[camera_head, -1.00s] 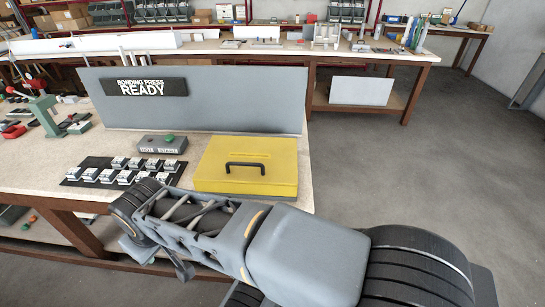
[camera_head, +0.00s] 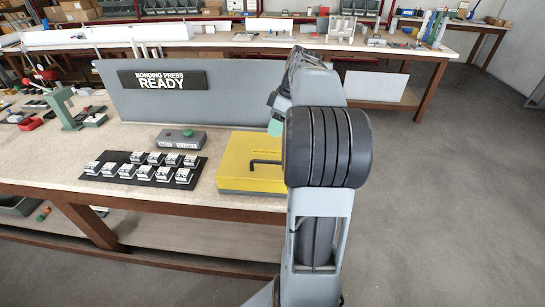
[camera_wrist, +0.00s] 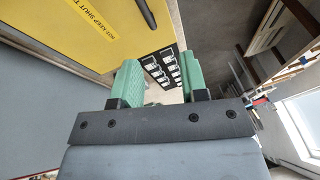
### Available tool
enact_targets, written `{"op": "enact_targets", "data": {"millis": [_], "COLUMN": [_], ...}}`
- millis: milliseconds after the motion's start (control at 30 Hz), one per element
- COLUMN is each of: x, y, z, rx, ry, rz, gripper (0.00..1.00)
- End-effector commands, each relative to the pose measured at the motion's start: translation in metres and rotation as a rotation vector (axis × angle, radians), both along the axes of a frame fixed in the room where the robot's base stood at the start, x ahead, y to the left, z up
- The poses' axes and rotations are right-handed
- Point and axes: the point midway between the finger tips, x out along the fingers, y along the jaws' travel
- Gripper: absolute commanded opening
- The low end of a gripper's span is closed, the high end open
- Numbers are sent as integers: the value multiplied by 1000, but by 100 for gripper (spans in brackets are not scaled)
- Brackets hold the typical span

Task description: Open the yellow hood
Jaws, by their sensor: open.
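The yellow hood (camera_head: 236,164) lies closed on the bench, with a black bar handle (camera_head: 264,162) on its top. My arm covers its right part in the head view. The hood also fills the upper left of the wrist view (camera_wrist: 85,30), with a printed label on it. My gripper (camera_wrist: 163,85) has green fingers that stand apart with nothing between them. In the head view only a bit of green shows beside my arm, near the hood's back edge.
A grey control box with a green button (camera_head: 188,133) stands left of the hood. A black mat (camera_head: 198,163) with several white-and-grey parts lies in front of the box. A grey panel with a "BONDING PRESS READY" sign (camera_head: 163,79) stands behind. The floor at right is clear.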

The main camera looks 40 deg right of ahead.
Motion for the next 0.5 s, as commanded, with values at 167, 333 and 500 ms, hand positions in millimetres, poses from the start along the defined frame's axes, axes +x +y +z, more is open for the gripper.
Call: {"op": "enact_targets", "data": {"millis": [167, 333, 500], "x": [-3, -2, 3], "y": [-38, -38, -24], "z": [-1, -16, -45], "rx": [46, 59, 59], "ry": [-51, -66, -65], "rz": [87, 115, 117], "gripper": [40, 40, 40]}}
